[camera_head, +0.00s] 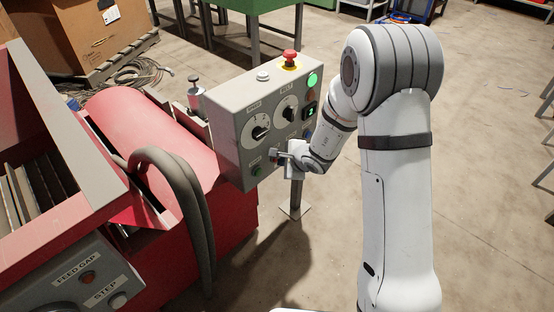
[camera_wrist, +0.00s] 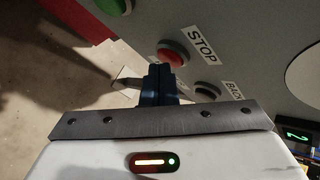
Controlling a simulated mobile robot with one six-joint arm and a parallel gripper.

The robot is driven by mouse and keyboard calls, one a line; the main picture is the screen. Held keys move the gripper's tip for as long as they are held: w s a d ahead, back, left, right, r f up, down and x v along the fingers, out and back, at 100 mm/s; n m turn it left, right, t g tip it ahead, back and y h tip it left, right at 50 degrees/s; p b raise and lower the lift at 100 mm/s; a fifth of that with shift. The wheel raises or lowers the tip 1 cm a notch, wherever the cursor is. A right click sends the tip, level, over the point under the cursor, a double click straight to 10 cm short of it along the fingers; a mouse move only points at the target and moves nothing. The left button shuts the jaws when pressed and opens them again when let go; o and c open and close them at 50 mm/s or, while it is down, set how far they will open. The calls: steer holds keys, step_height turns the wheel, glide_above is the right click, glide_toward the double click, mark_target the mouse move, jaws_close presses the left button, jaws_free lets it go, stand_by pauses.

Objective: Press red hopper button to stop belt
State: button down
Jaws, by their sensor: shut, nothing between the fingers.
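The grey control box (camera_head: 262,120) stands on a post in the head view. In the wrist view a red button (camera_wrist: 172,55) sits on its panel beside a STOP label. My gripper (camera_head: 277,155) is shut and empty at the lower part of the panel's front. Its closed fingertips (camera_wrist: 158,70) show just below the red button and partly overlap it in the wrist view. I cannot tell if they touch it. In the head view my gripper hides this button. A red mushroom button (camera_head: 290,58) on a yellow base is on top of the box.
A green button (camera_head: 257,170) is low on the panel; dials and a lit green lamp (camera_head: 312,80) are above. A button by a BACK label (camera_wrist: 207,92) is close to my fingers. The red machine (camera_head: 150,125) with thick hoses stands at left.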

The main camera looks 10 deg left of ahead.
steer(key=shift+a, duration=0.1)
stand_by(0.3)
steer(key=shift+s+d+b, duration=0.45)
steer(key=shift+d+b, duration=0.15)
steer(key=shift+d, duration=0.1)
steer(key=s+d+b, duration=0.1)
steer(key=d, duration=0.1)
steer(key=s+d+b, duration=0.1)
steer(key=s+d, duration=0.1)
steer(key=shift+s, duration=0.1)
stand_by(0.4)
stand_by(0.6)
